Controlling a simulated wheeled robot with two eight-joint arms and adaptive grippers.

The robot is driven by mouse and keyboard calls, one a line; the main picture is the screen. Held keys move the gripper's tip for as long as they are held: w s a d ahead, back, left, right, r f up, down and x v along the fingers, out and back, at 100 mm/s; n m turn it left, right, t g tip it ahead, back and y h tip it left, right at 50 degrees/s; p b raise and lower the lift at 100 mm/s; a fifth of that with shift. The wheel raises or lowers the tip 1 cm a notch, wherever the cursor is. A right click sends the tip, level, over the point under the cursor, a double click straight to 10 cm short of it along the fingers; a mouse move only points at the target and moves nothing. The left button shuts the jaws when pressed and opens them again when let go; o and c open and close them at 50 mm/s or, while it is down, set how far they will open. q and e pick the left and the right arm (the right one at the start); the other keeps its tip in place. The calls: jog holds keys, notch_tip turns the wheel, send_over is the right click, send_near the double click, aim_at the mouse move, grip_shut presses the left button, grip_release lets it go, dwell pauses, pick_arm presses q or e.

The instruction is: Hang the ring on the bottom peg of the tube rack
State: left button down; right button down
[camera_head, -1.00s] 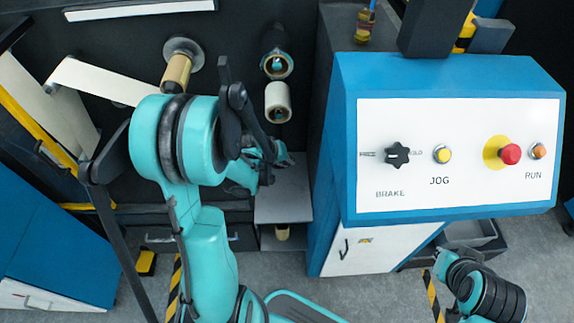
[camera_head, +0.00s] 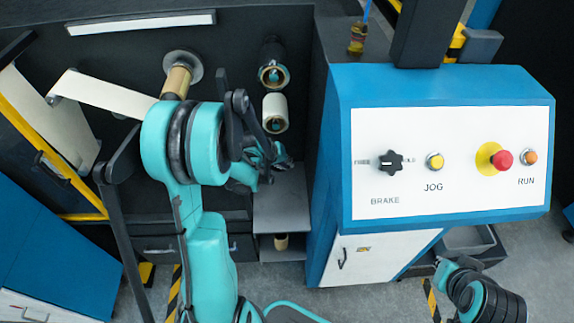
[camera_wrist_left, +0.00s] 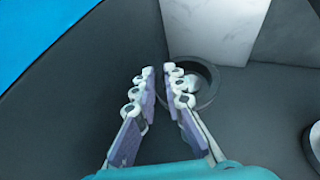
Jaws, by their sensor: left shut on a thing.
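The tube rack is the column of pegs on the dark machine face. Its upper tube (camera_head: 272,74) and the pale tube (camera_head: 275,112) below it show their open ends in the head view. The bottom peg is not clear there, behind my left gripper (camera_head: 268,163). In the left wrist view, my left gripper (camera_wrist_left: 161,75) has its fingers close together, shut on the dark grey ring (camera_wrist_left: 211,88). The right finger covers part of the ring, and a light round shape shows inside its opening.
A blue console (camera_head: 340,150) with a white button panel stands close to the right of the rack. A grey shelf (camera_head: 283,205) lies below the gripper, with a tan cylinder (camera_head: 281,241) under it. A tan roll (camera_head: 177,82) and pale web (camera_head: 105,93) are at left.

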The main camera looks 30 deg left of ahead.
pick_arm(q)
jog(key=shift+w+a, duration=0.25)
jog(key=shift+a, duration=0.4)
jog(key=c, duration=1.5)
grip_release()
jog(key=shift+c, duration=0.2)
jog(key=shift+o, duration=0.2)
jog(key=shift+w+a+f, duration=0.1)
jog(key=shift+a+f, duration=0.1)
jog(key=shift+f, duration=0.05)
pick_arm(e)
jog(key=shift+w+a+f, duration=0.1)
jog(key=shift+w+a, duration=0.2)
jog(key=shift+a, duration=0.05)
pick_arm(q)
jog(key=shift+r, duration=0.1)
jog(key=shift+s+r, duration=0.25)
jog(key=shift+s, duration=0.05)
jog(key=d+v, duration=0.1)
jog(key=v, duration=0.5)
jog(key=shift+a+r, duration=0.35)
jog(key=shift+a, duration=0.05)
pick_arm(e)
jog(key=shift+s, duration=0.1)
pick_arm(q)
jog(key=shift+s, duration=0.1)
